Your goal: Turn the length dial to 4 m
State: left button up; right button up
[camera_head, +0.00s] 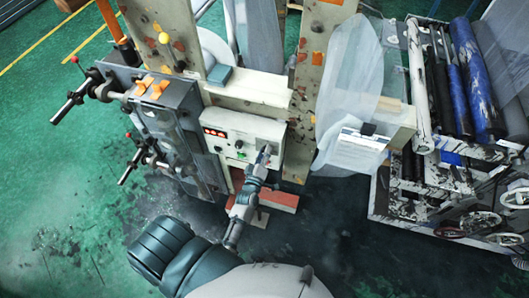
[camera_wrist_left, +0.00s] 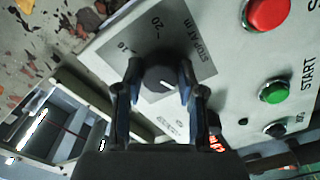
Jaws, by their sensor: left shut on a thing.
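The length dial (camera_wrist_left: 159,77) is a dark round knob with a short white pointer line. It sits on a grey plate (camera_wrist_left: 196,52) marked "STOP AT m", with 10 and 20 readable; a 4 mark cannot be made out. My left gripper (camera_wrist_left: 160,88) has one finger on each side of the dial and is shut on it. In the head view, my left gripper (camera_head: 265,154) is at the right part of the white control panel (camera_head: 233,148) and hides the dial. My right gripper is not in view.
A red display (camera_head: 214,133) is on the panel's left. Clear film (camera_head: 345,85) hangs to the right; rollers (camera_head: 470,75) stand beyond.

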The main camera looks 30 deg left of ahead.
pick_arm(q)
jog(key=shift+s+d+f+n, duration=0.1)
jog(key=shift+f+n, duration=0.3)
jog(key=shift+n, duration=0.2)
jog(key=o, duration=1.1)
jog(key=shift+o, duration=0.2)
jog(key=shift+r, duration=0.15)
jog(key=v, duration=1.1)
jog(key=shift+s, duration=0.4)
